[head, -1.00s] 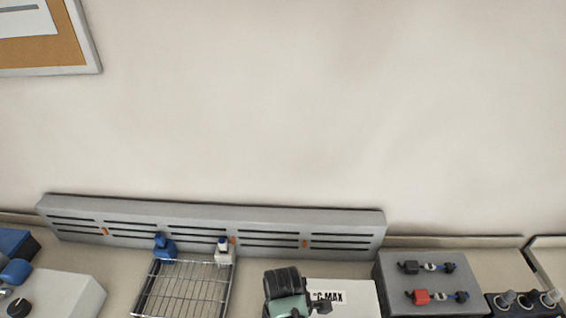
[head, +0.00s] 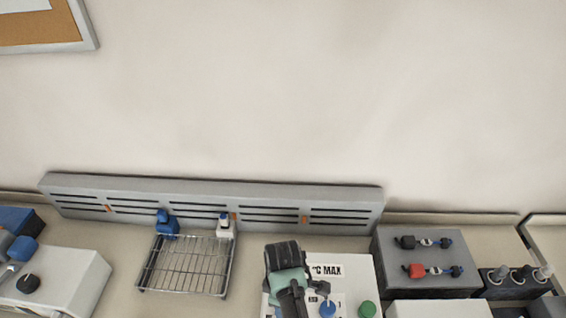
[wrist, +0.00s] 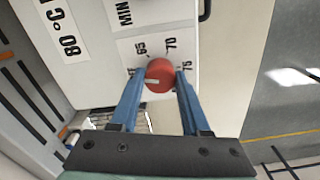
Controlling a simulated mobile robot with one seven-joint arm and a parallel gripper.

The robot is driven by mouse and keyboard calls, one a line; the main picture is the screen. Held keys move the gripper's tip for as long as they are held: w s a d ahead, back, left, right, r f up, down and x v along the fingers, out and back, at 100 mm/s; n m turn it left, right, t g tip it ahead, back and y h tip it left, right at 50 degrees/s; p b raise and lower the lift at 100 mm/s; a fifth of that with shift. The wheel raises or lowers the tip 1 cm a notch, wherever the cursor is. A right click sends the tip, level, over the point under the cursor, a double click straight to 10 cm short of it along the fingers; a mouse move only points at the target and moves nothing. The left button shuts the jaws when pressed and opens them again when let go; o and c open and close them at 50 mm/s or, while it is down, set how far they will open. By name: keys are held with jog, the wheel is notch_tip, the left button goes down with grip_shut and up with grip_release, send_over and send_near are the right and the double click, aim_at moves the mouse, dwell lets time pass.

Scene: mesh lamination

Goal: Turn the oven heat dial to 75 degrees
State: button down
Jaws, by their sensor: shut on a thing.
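The oven (head: 345,272) is the white box at the lower middle of the head view, with a "°C MAX" label on it. In the wrist view its red dial (wrist: 160,76) sits on a white panel printed 65, 70 and 75, with 75 beside the right finger. A small white mark shows at the dial's lower left, but I cannot tell which number it indicates. My gripper (wrist: 159,73) is shut on the dial, one blue finger on each side. In the head view my arm covers the red dial and the fingertips.
A blue knob (head: 327,309) and a green knob (head: 367,309) are on the oven. A wire rack (head: 186,265) stands to the left. A grey box with connectors (head: 425,258) stands to the right. A long slotted grey unit (head: 210,204) lies along the wall.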

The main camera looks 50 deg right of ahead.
jog(key=m+p, duration=0.1)
jog(key=m, duration=0.3)
jog(key=shift+r+m, duration=0.1)
jog(key=shift+m, duration=0.2)
jog(key=m, duration=0.3)
jog(key=shift+m+p, duration=0.3)
jog(key=shift+p, duration=0.05)
jog(key=m, duration=0.3)
jog(key=shift+m+p, duration=0.3)
jog(key=m, duration=0.4)
jog(key=shift+m, duration=0.3)
jog(key=m+p, duration=0.1)
jog(key=m, duration=1.1)
jog(key=shift+m, duration=0.3)
jog(key=shift+m+p, duration=0.3)
jog(key=shift+m, duration=1.6)
